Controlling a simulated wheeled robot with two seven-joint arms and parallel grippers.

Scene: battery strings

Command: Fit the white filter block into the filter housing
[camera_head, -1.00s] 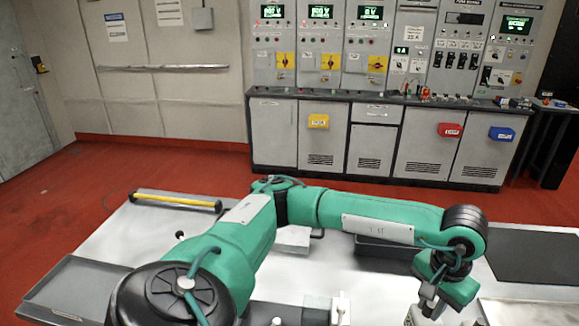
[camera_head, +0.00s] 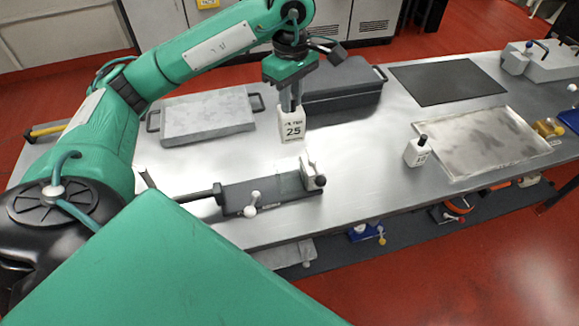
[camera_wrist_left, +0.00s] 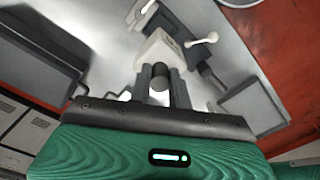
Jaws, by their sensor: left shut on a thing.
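The white filter block (camera_head: 292,126), marked "FILTER 25", hangs upright below my left gripper (camera_head: 292,104) in the head view. The gripper is shut on the black knob on its top. In the left wrist view the white block (camera_wrist_left: 158,48) shows beyond the fingers (camera_wrist_left: 160,82). The block appears above the table, behind a dark fixture (camera_head: 240,196) with a white lever and an upright white end piece (camera_head: 308,170). No housing is labelled, so I cannot tell whether this fixture is the filter housing. My right gripper is out of view.
A smaller white block (camera_head: 416,154) with a black knob stands left of a shallow metal tray (camera_head: 470,178). A grey tray (camera_head: 205,135) and a dark grey box (camera_head: 340,100) stand behind. A black mat (camera_head: 445,82) lies at the back. Bare table lies around the held block.

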